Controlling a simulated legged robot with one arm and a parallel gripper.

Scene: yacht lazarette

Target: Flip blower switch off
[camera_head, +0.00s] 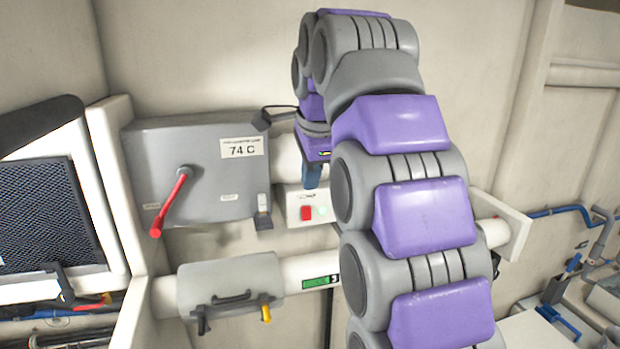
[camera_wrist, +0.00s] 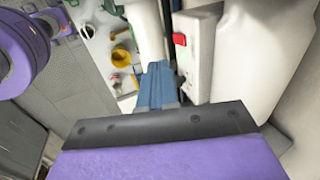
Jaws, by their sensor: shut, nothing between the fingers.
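A small white switch box (camera_head: 296,208) is mounted on the wall just right of the large grey box. It carries a red rocker switch (camera_head: 306,213) and a pale greenish spot (camera_head: 323,210); its label is too small to read. In the wrist view the box (camera_wrist: 193,60) stands right of the fingers, with the red rocker (camera_wrist: 180,39) near its upper left edge. My gripper (camera_head: 312,184) is shut and empty, its blue fingers just above the box in the head view. In the wrist view the fingertips (camera_wrist: 158,68) are apart from the rocker. My arm hides the box's right side.
The grey box (camera_head: 195,165) has a red lever (camera_head: 172,204) and a "74 C" label. A white pipe (camera_head: 300,272) runs below, with a grey case (camera_head: 230,280) at its left. A dark mesh panel (camera_head: 45,210) is at far left. Blue piping (camera_head: 565,212) is at right.

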